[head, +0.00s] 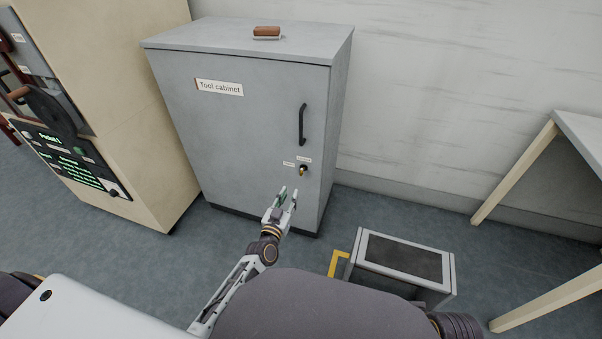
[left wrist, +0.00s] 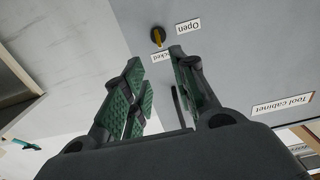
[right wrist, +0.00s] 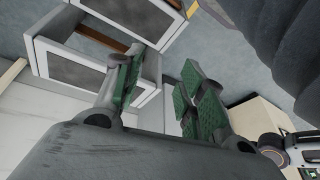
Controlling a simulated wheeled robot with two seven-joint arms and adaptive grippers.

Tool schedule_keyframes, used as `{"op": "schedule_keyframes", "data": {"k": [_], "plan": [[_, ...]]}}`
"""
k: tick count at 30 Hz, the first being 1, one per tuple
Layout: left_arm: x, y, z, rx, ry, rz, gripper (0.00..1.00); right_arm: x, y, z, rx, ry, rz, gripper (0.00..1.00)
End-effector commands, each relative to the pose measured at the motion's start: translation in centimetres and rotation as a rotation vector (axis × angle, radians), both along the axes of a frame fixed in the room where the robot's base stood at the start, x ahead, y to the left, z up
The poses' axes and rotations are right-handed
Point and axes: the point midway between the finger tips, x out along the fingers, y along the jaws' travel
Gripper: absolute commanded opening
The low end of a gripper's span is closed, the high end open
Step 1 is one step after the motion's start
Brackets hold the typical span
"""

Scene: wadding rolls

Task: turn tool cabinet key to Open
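The grey tool cabinet (head: 243,110) stands against the wall with its door shut. Its key (head: 303,171), a yellow grip in a dark round lock, sits low on the door. In the left wrist view the key (left wrist: 158,37) lines up toward the partly hidden "Locked" label (left wrist: 161,57); the "Open" label (left wrist: 188,27) is beside it. My left gripper (head: 288,191) is open and empty, just below and in front of the key. My right gripper (right wrist: 160,65) is open and empty, away from the cabinet; it is not in the head view.
A black door handle (head: 302,124) is above the key. A brown-handled brush-like item (head: 267,33) lies on the cabinet top. A beige machine (head: 115,110) stands to the left. A grey step stool (head: 403,260) is on the floor at the right, with a table (head: 580,130) beyond.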

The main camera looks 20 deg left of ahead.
Motion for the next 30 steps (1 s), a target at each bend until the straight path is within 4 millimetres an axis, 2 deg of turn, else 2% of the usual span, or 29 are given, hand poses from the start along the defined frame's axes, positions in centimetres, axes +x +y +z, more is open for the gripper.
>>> {"op": "schedule_keyframes", "data": {"k": [8,30], "plan": [[1.4,0.0,-0.1,0.001,-0.001,0.001,0.28,0.2,0.3,-0.9,0.012,-0.011,0.0,0.4],[7.6,-0.2,-0.1,-0.001,-0.001,0.001,0.28,1.0,1.5,-5.0,0.076,-0.071,-0.009,0.4]]}}
